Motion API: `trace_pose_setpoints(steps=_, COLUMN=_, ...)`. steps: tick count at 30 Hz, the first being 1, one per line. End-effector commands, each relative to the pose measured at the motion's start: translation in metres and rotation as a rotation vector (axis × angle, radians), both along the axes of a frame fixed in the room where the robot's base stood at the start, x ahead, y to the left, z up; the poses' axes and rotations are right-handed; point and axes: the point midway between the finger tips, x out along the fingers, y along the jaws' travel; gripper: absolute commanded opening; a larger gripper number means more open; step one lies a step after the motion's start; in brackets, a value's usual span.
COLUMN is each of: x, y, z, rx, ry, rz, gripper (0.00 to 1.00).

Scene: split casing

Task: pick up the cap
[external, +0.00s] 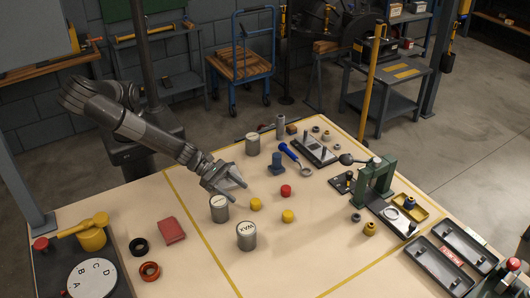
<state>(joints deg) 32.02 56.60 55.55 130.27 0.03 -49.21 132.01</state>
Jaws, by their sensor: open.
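My gripper (238,191) is open over the left middle of the table, close to a grey canister (219,209) and up and left of a yellow round piece (256,204). Nothing shows between its fingers. A red round piece (286,190) and another yellow round piece (288,216) sit to its right on the bare tabletop. These small pieces look cap-like, but I cannot tell which thing is the cap. A blue stepped piece (277,165) stands upright farther back.
A canister marked WAX (246,236) stands in front. Another canister (252,145) stands behind. A green press (375,183) and open grey casing halves (440,268) are at right. A red block (171,230) and two rings lie at left. The front middle of the table is clear.

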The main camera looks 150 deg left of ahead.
Motion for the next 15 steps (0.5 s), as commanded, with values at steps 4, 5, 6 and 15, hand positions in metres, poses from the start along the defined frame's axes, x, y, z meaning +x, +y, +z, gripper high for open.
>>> trace_pose_setpoints(steps=4, x=0.012, y=0.007, z=-0.006, rx=-0.001, ry=0.0, rz=0.0, gripper=0.58)
trace_pose_setpoints(steps=5, x=0.013, y=0.008, z=-0.007, rx=-0.002, ry=0.0, rz=0.002, gripper=0.58)
trace_pose_setpoints(steps=6, x=0.015, y=0.009, z=-0.008, rx=-0.002, ry=0.0, rz=0.002, gripper=0.58)
trace_pose_setpoints(steps=15, x=0.04, y=0.028, z=-0.019, rx=-0.003, ry=-0.002, rz=0.002, gripper=0.58)
